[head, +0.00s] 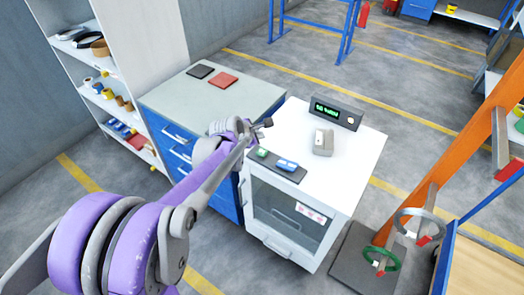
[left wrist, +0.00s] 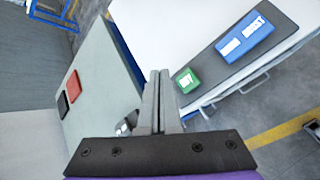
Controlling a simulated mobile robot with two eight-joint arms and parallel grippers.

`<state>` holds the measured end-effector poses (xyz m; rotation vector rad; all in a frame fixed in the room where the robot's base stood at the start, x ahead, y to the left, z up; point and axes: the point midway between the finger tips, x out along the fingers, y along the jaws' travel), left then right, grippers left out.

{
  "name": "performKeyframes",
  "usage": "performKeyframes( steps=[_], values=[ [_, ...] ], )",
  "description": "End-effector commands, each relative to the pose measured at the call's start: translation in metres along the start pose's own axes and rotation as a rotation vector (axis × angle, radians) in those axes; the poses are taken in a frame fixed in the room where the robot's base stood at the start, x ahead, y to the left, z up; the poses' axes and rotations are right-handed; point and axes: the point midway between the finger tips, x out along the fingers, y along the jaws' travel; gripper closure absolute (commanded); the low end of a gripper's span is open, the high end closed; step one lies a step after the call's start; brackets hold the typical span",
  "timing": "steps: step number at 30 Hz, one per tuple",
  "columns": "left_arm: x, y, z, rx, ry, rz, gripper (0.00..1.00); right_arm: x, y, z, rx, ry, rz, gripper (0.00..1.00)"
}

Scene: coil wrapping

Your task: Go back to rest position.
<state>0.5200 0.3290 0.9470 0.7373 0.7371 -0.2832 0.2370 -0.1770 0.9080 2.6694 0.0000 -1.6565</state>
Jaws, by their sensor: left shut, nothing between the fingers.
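My left gripper (head: 263,125) is shut and empty, above the left edge of the white cabinet top (head: 353,150), beside the grey-topped workbench. In the left wrist view its closed fingers (left wrist: 160,78) point toward the gap between the two tops. A dark tray (head: 292,173) on the white cabinet holds a small green block (head: 262,153) and a blue block (head: 287,165). The same green block (left wrist: 187,80) and blue block (left wrist: 245,37) show clear of the fingers in the left wrist view. My right gripper is not in view.
A dark display unit (head: 336,112) and a grey dispenser-like device (head: 323,142) stand on the white cabinet. A black pad (head: 200,71) and a red pad (head: 223,80) lie on the workbench (head: 180,92). An orange post (head: 445,150) with coil rings stands at right. Shelves (head: 75,53) stand at left.

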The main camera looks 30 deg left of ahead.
Motion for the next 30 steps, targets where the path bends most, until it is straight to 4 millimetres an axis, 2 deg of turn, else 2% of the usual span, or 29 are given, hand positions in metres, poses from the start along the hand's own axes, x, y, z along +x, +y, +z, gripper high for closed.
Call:
performKeyframes(
  steps=[13, 17, 20, 24, 30],
  values=[
    [0.000, 0.000, 0.000, 0.003, 0.000, -0.001, 1.00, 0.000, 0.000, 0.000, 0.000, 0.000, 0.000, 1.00],
    [-0.012, -0.014, 0.007, 0.108, 0.003, -0.020, 1.00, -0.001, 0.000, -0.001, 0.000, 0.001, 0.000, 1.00],
    [-0.036, -0.042, 0.016, 0.342, 0.007, -0.059, 1.00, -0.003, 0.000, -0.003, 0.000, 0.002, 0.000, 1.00],
    [-0.083, -0.101, 0.022, 0.836, -0.001, -0.143, 1.00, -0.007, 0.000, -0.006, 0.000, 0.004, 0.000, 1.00],
    [-0.143, -0.181, 0.002, 1.574, -0.056, -0.262, 1.00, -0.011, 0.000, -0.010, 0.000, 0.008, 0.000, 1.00]
  ],
)
